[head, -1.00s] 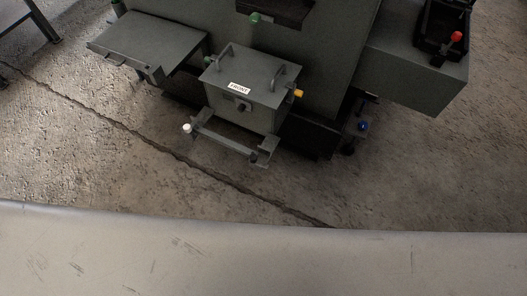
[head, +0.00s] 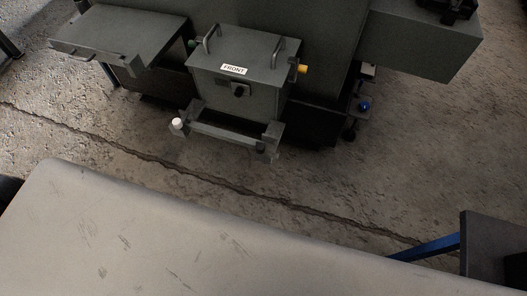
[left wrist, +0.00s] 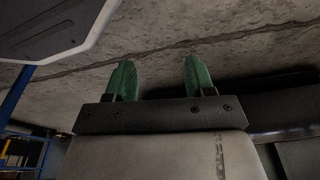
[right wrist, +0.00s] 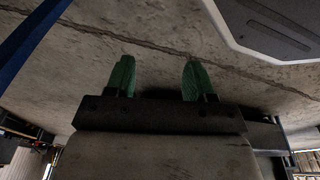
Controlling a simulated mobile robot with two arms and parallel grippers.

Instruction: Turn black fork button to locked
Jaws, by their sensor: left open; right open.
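A grey box labelled FRONT (head: 246,82) sits in a bracketed holder at the upper middle of the head view. A small black knob (head: 238,90) is on its front face below the label; its exact setting is too small to read. My left gripper (left wrist: 158,78) shows in the left wrist view with green fingers apart and nothing between them. My right gripper (right wrist: 157,78) shows in the right wrist view, also with fingers apart and empty. Neither gripper shows in the head view, and both are away from the box.
The holder has a white knob (head: 178,124) at its left end. A blue knob (head: 364,106) is further right. A grey shelf (head: 110,32) stands left. Cracked concrete floor (head: 120,150) lies open in front.

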